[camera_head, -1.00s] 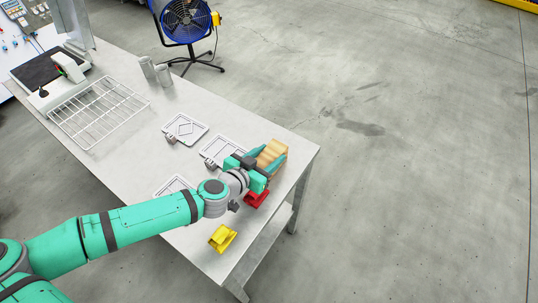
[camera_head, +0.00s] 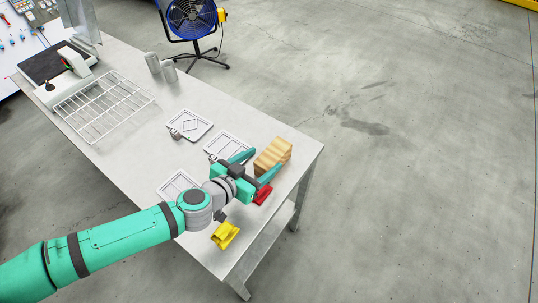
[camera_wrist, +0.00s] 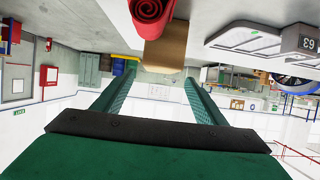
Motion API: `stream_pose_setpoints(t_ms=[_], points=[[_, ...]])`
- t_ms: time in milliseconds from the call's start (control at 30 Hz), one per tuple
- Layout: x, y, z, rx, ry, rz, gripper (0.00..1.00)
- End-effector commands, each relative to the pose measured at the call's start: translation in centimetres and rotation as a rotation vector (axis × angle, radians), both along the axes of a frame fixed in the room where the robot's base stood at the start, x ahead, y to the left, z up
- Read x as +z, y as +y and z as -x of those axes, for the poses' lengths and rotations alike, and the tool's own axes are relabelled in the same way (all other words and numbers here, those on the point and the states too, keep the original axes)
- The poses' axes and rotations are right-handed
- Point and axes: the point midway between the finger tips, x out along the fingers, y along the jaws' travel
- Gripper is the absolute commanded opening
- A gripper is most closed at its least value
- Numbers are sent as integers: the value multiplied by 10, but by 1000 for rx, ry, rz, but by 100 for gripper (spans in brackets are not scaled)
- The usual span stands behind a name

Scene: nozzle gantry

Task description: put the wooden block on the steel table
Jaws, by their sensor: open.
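The wooden block (camera_head: 273,155) is light, striped wood with a stepped outline. It rests on the steel table (camera_head: 292,180) near the right end. It also shows at the top of the wrist view (camera_wrist: 166,46), partly behind a red part. My gripper (camera_head: 256,164) is open and empty, with its teal fingers spread just short of the block on the side toward me. In the wrist view the fingers (camera_wrist: 157,84) stand wide apart with nothing between them. The block's near underside is partly hidden by a finger in the head view.
A red part (camera_head: 262,195) lies close beside my gripper, and a yellow part (camera_head: 225,235) stands nearer the front edge. Flat trays (camera_head: 190,125) lie to the left. A wire rack (camera_head: 103,105) and two grey cups (camera_head: 153,63) stand farther back.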

Motion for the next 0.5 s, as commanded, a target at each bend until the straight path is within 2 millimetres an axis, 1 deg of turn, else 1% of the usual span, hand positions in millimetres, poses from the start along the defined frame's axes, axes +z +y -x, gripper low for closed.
stream_pose_setpoints(t_ms=[33,200,333,500], points=[[4,6,7,4,0,0,65],[13,19,26,3,-1,-1,65],[18,25,36,1,0,0,65],[21,28,41,0,-1,-2,65]])
